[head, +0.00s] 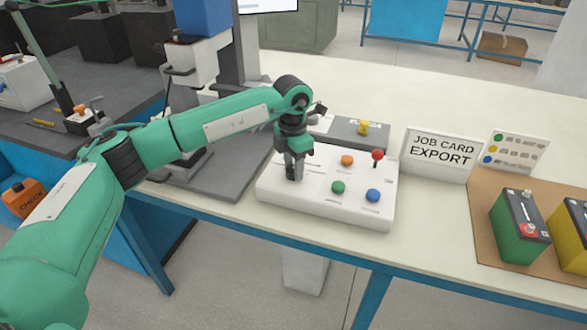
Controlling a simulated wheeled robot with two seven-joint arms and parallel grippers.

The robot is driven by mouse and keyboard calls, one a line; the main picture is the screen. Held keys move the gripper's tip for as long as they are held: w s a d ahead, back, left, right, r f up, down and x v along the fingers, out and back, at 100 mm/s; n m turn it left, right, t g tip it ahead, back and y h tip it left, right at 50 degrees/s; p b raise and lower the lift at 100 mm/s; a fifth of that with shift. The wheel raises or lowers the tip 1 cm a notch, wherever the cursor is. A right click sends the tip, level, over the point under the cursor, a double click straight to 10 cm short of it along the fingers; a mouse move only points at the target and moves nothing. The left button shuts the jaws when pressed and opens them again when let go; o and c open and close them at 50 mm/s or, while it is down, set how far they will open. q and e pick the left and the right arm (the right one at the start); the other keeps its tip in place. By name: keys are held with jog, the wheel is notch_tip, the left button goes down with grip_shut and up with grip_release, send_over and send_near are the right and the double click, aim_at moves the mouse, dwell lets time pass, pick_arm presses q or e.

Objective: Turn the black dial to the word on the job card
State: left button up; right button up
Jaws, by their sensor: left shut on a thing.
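The white control panel (326,209) lies on the cream table. My left gripper (294,172) points down over its left part and is shut on a small dark piece, the black dial, which the fingers mostly hide. The dial's pointer and any words around it cannot be read. The job card (441,154) stands upright behind the panel's right side and reads "JOB CARD EXPORT". My right gripper is not in view.
The panel also carries an orange button (347,160), a green button (338,187), a blue button (373,195) and a red-knobbed lever (377,157). A grey box with a yellow knob (363,128) stands behind. Batteries (519,228) stand at the right.

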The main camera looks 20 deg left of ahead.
pick_arm(q)
jog(key=m+b, duration=0.1)
jog(key=m, duration=0.3)
jog(key=shift+m, duration=0.8)
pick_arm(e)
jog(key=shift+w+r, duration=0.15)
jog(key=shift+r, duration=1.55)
pick_arm(q)
jog(key=shift+r, duration=0.1)
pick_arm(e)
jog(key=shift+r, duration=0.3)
pick_arm(q)
jog(key=o, duration=1)
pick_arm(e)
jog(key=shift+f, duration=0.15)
pick_arm(q)
jog(key=r, duration=1.3)
jog(key=shift+w+a+r, duration=0.1)
jog(key=shift+w+r, duration=0.15)
jog(key=shift+r, duration=0.1)
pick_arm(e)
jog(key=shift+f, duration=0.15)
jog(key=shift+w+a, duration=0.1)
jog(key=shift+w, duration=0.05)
